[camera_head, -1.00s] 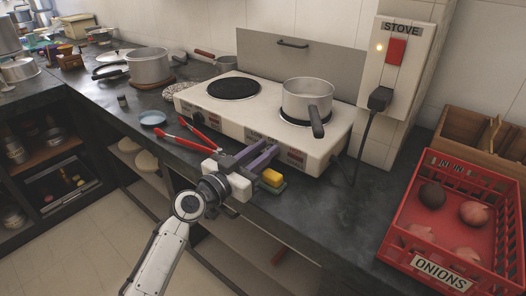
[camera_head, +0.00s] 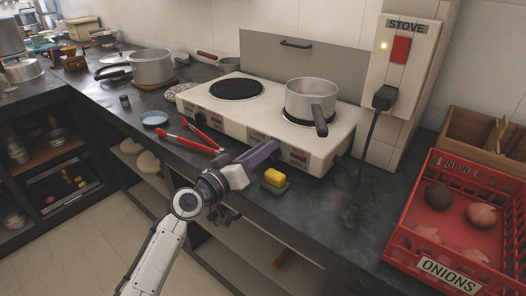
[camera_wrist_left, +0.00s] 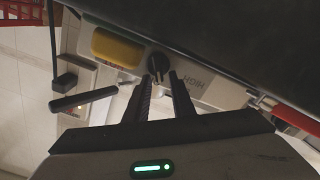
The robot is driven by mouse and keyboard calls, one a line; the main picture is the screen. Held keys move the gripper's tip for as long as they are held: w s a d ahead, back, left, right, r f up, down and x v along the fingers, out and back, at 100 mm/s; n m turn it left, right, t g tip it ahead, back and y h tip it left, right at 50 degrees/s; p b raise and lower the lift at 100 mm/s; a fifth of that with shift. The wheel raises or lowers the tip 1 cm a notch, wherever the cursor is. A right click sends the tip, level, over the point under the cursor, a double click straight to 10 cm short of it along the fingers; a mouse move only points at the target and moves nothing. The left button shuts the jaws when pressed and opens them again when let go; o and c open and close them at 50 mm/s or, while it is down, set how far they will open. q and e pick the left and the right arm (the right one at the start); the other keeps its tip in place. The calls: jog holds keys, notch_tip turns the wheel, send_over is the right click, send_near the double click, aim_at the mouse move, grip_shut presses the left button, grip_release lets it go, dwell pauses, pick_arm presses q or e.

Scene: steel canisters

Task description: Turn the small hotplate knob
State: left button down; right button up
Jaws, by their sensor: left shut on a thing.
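The white two-plate hotplate (camera_head: 215,118) stands on the dark counter, its front panel facing me. My left gripper (camera_head: 272,150) reaches to the middle of this panel, which hides the knob there in the head view. In the left wrist view, the small dark knob (camera_wrist_left: 158,66) sits at the fingertips of my left gripper (camera_wrist_left: 160,80), beside the printed word HIGH. The fingers are shut on the knob. Another dark knob (camera_head: 200,118) shows at the panel's left end. My right gripper is not in view.
A yellow-and-green sponge (camera_head: 274,180) lies just right of my left gripper. Red-handled tongs (camera_head: 200,138) lie to its left. A saucepan (camera_head: 311,98) stands on the right plate, its handle toward the front. A red onion crate (camera_head: 400,235) stands at right.

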pick_arm(q)
jog(key=shift+d+f+n, duration=0.1)
jog(key=shift+f+n, duration=0.2)
jog(key=shift+f, duration=0.05)
dwell(0.3)
jog(key=c, duration=1.8)
grip_release()
jog(key=shift+c, duration=0.2)
jog(key=shift+r, duration=0.1)
jog(key=shift+s+a, duration=0.2)
jog(key=shift+a, duration=0.05)
jog(key=v, duration=0.9)
jog(key=shift+s+a, duration=0.15)
jog(key=shift+s, duration=0.2)
